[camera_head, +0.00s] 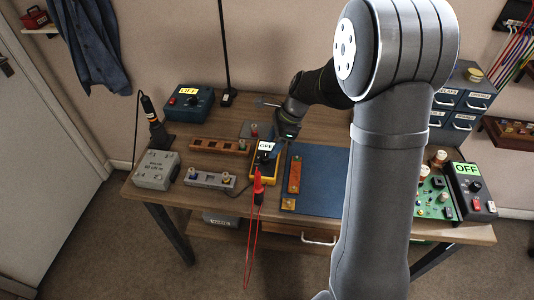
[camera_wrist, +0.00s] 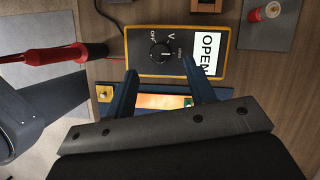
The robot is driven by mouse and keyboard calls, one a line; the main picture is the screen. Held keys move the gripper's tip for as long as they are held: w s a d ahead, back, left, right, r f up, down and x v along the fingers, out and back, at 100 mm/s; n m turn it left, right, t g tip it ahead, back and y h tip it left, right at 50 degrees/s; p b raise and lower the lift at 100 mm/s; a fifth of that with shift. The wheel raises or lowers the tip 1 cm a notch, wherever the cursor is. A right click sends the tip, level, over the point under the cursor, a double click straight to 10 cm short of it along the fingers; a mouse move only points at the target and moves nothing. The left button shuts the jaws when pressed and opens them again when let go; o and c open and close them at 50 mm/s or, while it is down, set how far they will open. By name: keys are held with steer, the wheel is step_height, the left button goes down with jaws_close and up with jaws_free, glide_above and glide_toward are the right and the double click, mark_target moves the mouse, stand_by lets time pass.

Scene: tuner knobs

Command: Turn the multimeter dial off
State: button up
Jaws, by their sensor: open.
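The multimeter (camera_head: 262,176) has a yellow case and black face, and sits on the bench left of the blue mat. In the wrist view the multimeter (camera_wrist: 135,68) shows a white display (camera_wrist: 208,52) reading OPEN. Its round black dial (camera_wrist: 160,53) has OFF and V labels above it and a small label to its right. A pale mark shows on the dial, but its exact pointing is hard to tell. My gripper (camera_wrist: 159,66) is open and empty. Its fingertips lie either side of the dial at the case's near edge. Contact cannot be told.
A red probe (camera_wrist: 60,54) lies left of the multimeter, with red leads hanging over the bench front. The blue mat (camera_head: 321,170) with a copper-coloured strip (camera_head: 295,175) is on the right. Wooden and grey blocks stand to the left. A green circuit board (camera_head: 433,195) is farther right.

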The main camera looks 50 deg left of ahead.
mark_target(265, 157)
steer(key=x, duration=0.5)
steer(key=shift+s, duration=0.1)
steer(key=c, duration=1)
